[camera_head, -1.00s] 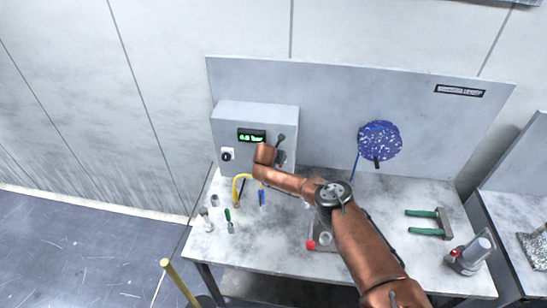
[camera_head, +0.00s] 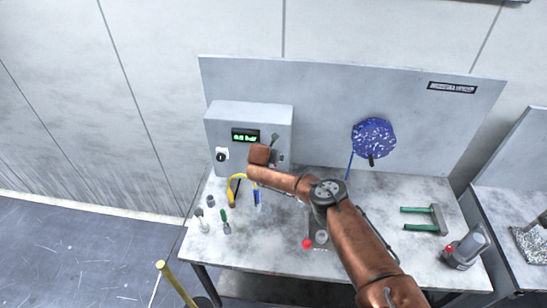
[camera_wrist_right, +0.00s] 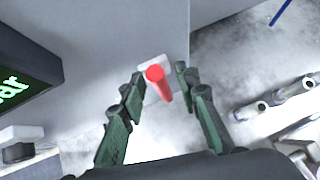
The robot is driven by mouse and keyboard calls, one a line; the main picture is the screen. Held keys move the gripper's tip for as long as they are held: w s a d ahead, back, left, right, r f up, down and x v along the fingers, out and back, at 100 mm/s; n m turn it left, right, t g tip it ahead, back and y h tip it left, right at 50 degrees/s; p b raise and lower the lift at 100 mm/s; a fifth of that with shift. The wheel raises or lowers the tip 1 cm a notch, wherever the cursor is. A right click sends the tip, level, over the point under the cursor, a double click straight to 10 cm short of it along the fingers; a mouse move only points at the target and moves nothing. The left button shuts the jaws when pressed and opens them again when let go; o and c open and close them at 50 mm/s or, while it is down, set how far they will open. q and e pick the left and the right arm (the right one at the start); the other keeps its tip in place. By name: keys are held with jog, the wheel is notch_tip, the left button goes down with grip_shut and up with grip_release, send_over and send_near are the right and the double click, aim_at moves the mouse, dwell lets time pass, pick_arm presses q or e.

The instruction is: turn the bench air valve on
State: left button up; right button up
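A grey box (camera_head: 228,118) with a lit green display (camera_head: 245,135) stands at the back left of the bench. In the right wrist view, a red lever (camera_wrist_right: 159,84) sticks out from a pale plate on the box's grey face. My right gripper (camera_wrist_right: 160,76) is open, with one finger on each side of the lever and visible gaps between. In the head view my right arm reaches across the bench to the box's front; the wrist hides the lever and most of the gripper. The display's small text is hard to read. My left gripper is in neither current view.
A black-and-white knob (camera_head: 221,155) is on the box's left front. A yellow hose (camera_head: 232,184) and small tools lie below it. A blue speckled disc (camera_head: 373,139) is on the back panel. Green-handled pliers (camera_head: 424,218) lie on the right of the bench (camera_head: 400,190).

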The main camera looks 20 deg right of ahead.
jog(key=v, duration=1.2)
jog(key=shift+f, duration=0.1)
